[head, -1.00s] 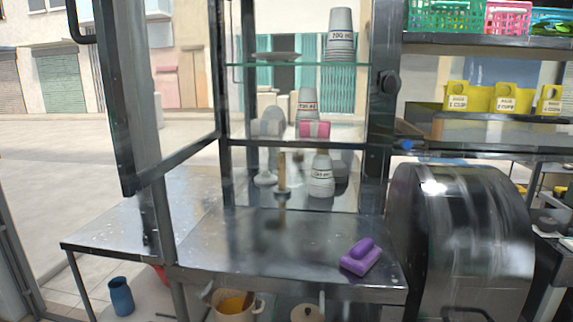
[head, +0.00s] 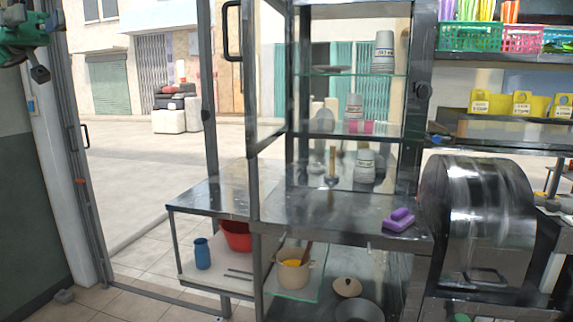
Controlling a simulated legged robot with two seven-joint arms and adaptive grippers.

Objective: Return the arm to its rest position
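A green and dark mechanism hangs high at the left edge of the head view, and I take it for my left gripper (head: 36,46). It is cut off by the picture's edge, and I cannot tell its fingers apart. It is in front of the wall and door frame at the far left, well apart from the cabinet. I see nothing held in it. My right gripper is not in view.
A glass-shelved metal cabinet (head: 335,213) with an open door (head: 231,90) stands centre, holding cups and a purple object (head: 399,220). A side table (head: 205,196) is left. Tiled floor (head: 125,291) is free at lower left.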

